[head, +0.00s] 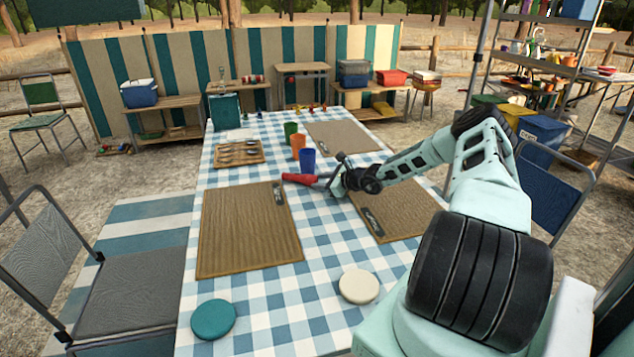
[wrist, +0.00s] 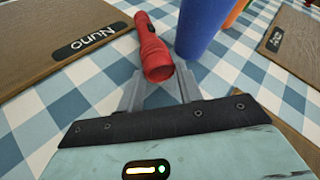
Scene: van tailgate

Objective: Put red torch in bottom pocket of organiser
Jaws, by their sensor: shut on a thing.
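The red torch (head: 300,179) is at the middle of the checked table, near the right edge of a brown place mat. My gripper (head: 326,180) is shut on one end of it. In the wrist view the torch (wrist: 150,48) points away from my gripper (wrist: 158,88), with its near end between the two grey fingers. I cannot tell whether the torch touches the cloth or hangs just above it. I cannot make out an organiser with pockets in either view.
A blue cup (head: 307,160) stands close behind the torch, with orange and green cups beyond. Brown mats with name tags lie left (head: 250,235) and right (head: 385,215). A tray of spoons (head: 238,153) is farther back. Teal (head: 213,319) and cream (head: 358,286) discs lie in front.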

